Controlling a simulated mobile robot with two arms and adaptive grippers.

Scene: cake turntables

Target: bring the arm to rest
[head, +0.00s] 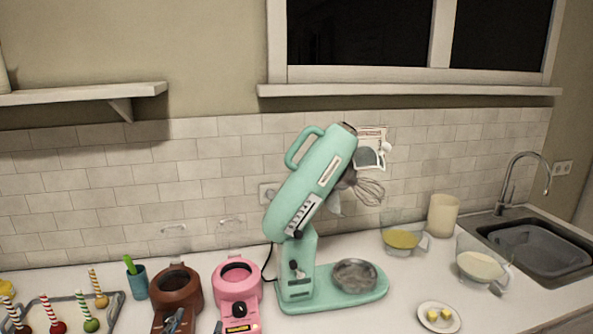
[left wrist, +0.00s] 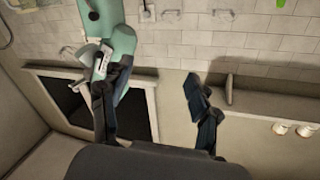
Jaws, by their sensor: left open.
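My left gripper (head: 196,324) shows only by its dark fingertips at the bottom edge of the head view, in front of the brown round appliance (head: 176,281) and the pink one (head: 238,272). In the left wrist view its two dark fingers (left wrist: 147,75) are spread wide apart, with nothing between them but wall and window. The rest of the left arm is out of the head view. My right gripper is in neither view.
A mint stand mixer (head: 313,185) stands with its head tilted up, right of the pink appliance. Cake pops (head: 90,325) stand in a tray at left. Bowls (head: 401,240), a small plate (head: 438,331) and a sink (head: 540,250) lie right. Bare counter shows between.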

